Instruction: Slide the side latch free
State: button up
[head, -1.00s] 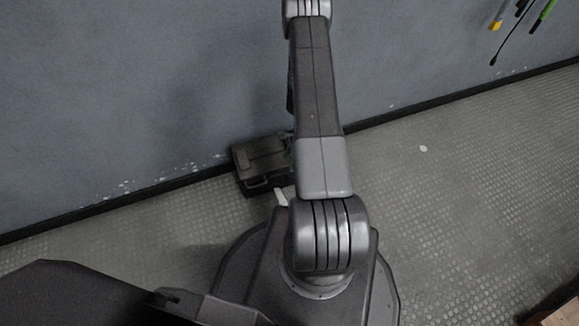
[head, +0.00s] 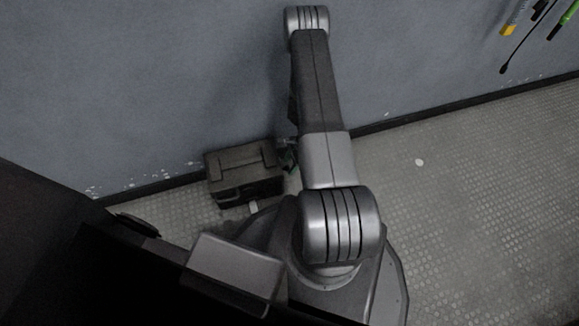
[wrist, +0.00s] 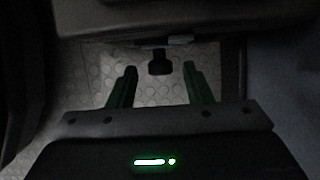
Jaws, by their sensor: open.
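My gripper (wrist: 160,69) is open in the wrist view, with two green fingers apart and nothing held. A small black knob-like piece (wrist: 160,65) shows between and just beyond the fingertips, under the edge of a dark body (wrist: 110,38). It may be the side latch, but I cannot tell for sure. I cannot tell whether a finger touches it. In the head view my arm hides most of the gripper's area; a bit of green shows beside the arm.
A dark case (head: 243,172) stands on the floor against the wall, left of my arm. Tools (head: 510,30) hang on the wall at the upper right. A large black body (head: 80,250) fills the lower left. The textured floor (head: 480,170) at right is clear.

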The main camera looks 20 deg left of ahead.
jog(key=shift+s+a+f, duration=0.1)
jog(key=shift+a+f, duration=0.05)
jog(key=shift+f, duration=0.25)
grip_shut()
jog(key=shift+s+d+b, duration=0.3)
jog(key=shift+s+d, duration=0.55)
jog(key=shift+s, duration=0.3)
grip_release()
jog(key=p+v, duration=0.4)
jog(key=v, duration=1)
jog(key=shift+p, duration=0.4)
jog(key=shift+f, duration=0.15)
